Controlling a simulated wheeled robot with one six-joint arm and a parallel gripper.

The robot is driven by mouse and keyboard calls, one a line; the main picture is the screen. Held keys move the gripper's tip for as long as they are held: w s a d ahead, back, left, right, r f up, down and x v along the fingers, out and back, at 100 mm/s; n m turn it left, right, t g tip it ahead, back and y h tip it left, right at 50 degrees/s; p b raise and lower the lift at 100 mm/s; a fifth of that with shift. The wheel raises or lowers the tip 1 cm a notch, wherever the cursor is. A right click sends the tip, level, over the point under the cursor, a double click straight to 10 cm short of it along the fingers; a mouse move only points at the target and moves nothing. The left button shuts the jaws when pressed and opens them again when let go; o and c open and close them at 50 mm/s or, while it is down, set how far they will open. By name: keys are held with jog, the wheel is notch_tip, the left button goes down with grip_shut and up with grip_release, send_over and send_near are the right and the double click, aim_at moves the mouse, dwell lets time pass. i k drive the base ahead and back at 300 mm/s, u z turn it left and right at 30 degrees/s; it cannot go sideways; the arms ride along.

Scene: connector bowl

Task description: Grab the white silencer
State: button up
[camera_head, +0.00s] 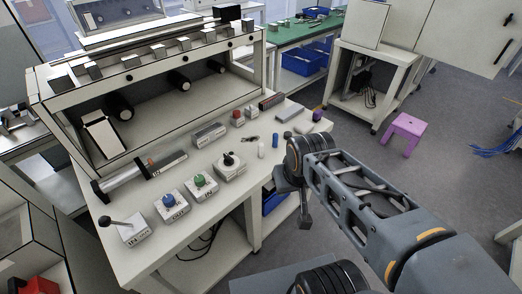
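A small white upright cylinder (261,150), which looks like the white silencer, stands near the right front part of the white workbench (150,250). A similar small blue cylinder (275,140) stands just to its right. My gripper (305,220) hangs below the wrist of my arm, off the bench's front edge, to the right of and apart from the white cylinder. Its fingers are too small and dark to tell whether they are open or shut. I see nothing clearly held in it.
A knobbed box (230,167), a green-button box (201,185), a blue-button box (171,205) and a lever box (124,230) line the bench front. A long grey cylinder (125,178) lies at left. A purple stool (404,133) stands on the floor at right.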

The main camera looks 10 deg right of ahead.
aim_at(260, 145)
jog(key=u, duration=4.35)
jog(key=k, duration=1.85)
jog(key=z, duration=0.9)
jog(key=i, duration=0.4)
jog(key=z, duration=0.05)
